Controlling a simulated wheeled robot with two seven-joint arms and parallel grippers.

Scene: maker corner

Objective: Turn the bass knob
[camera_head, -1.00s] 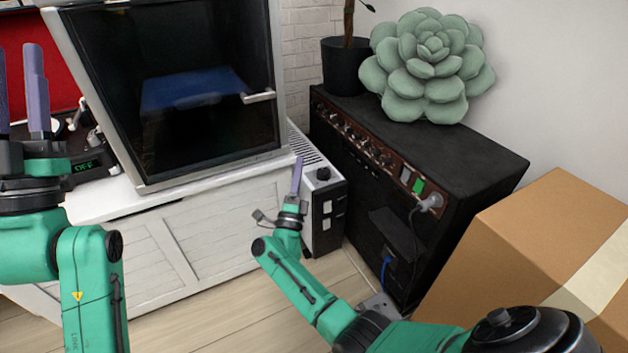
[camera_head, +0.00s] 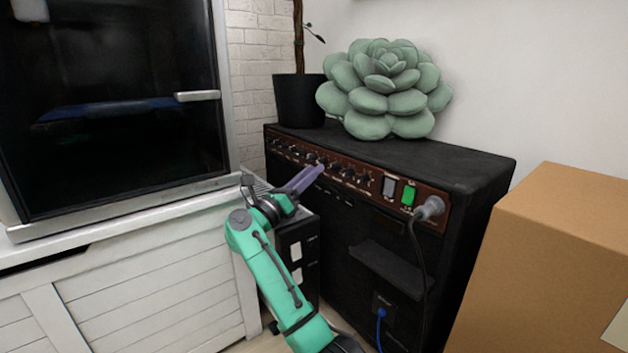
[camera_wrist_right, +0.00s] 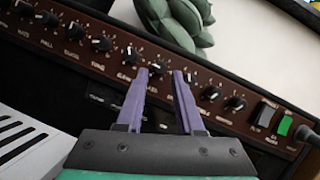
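A black amplifier (camera_head: 410,285) stands right of centre with a row of small dark knobs on its brown panel (camera_head: 345,171); it also fills the right wrist view. The knob labels are too blurred to read surely, so I cannot say which is the bass knob. My right gripper (camera_head: 316,172) points at the panel. In the right wrist view its two purple fingers (camera_wrist_right: 159,73) are apart, with one knob (camera_wrist_right: 157,68) showing between their tips. I cannot tell whether they touch it. My left gripper is out of view.
A green switch (camera_head: 408,194) and a grey plug (camera_head: 430,208) sit at the panel's right end. A succulent cushion (camera_head: 385,90) and a black plant pot (camera_head: 299,100) stand on top. A cardboard box (camera_head: 555,265) is at the right, a white cabinet (camera_head: 160,290) at the left.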

